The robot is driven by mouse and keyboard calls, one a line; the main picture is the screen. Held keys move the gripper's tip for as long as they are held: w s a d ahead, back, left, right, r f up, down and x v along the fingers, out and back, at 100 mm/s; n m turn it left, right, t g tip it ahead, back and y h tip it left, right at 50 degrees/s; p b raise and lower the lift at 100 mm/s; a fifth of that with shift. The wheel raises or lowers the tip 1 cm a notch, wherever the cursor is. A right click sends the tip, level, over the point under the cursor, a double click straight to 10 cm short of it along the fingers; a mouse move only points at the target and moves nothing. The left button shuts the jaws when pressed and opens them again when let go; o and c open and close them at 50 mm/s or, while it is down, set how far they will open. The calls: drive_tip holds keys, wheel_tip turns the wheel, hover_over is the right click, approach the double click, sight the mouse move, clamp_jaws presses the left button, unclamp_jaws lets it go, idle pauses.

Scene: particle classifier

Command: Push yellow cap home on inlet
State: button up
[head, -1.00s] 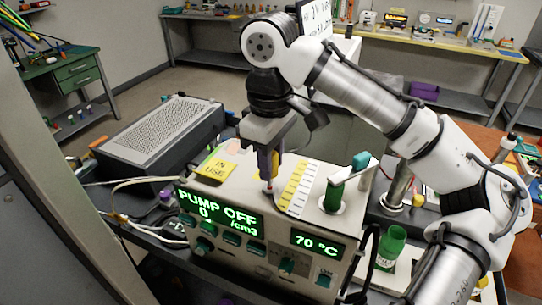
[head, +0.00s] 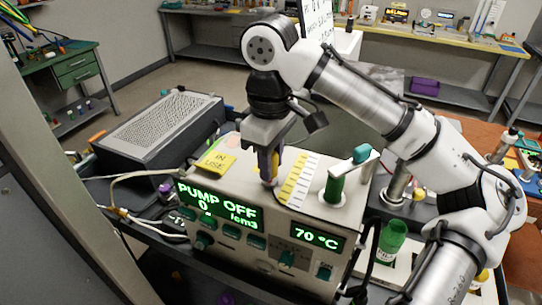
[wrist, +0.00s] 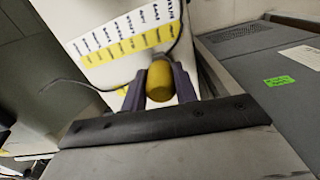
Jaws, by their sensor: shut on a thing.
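My gripper (head: 269,178) points down at the top of the cream instrument (head: 345,212), beside the yellow-and-white label strip. In the wrist view, my gripper (wrist: 160,85) has its two purple-grey fingers on either side of the yellow cap (wrist: 160,80), shut on it. The cap's rounded end shows between the fingers. In the head view the fingers mostly cover the cap. The inlet is not clearly visible, so I cannot tell how the cap sits on it.
A green-handled valve (head: 334,188) stands on the instrument right of my gripper. A yellow "IN USE" note (head: 214,162) lies to the left. The display (head: 218,205) reads PUMP OFF. A dark perforated box (head: 160,132) stands behind left. A green cup (head: 392,238) stands at right.

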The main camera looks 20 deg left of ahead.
drive_tip(key=shift+f+b, duration=0.3)
drive_tip(key=shift+f, duration=0.6)
drive_tip(key=o, duration=1)
drive_tip(key=shift+r, duration=0.1)
wheel_tip(320, 180, up, 14)
drive_tip(key=shift+f+b, duration=0.2)
drive_tip(key=shift+b, duration=0.15)
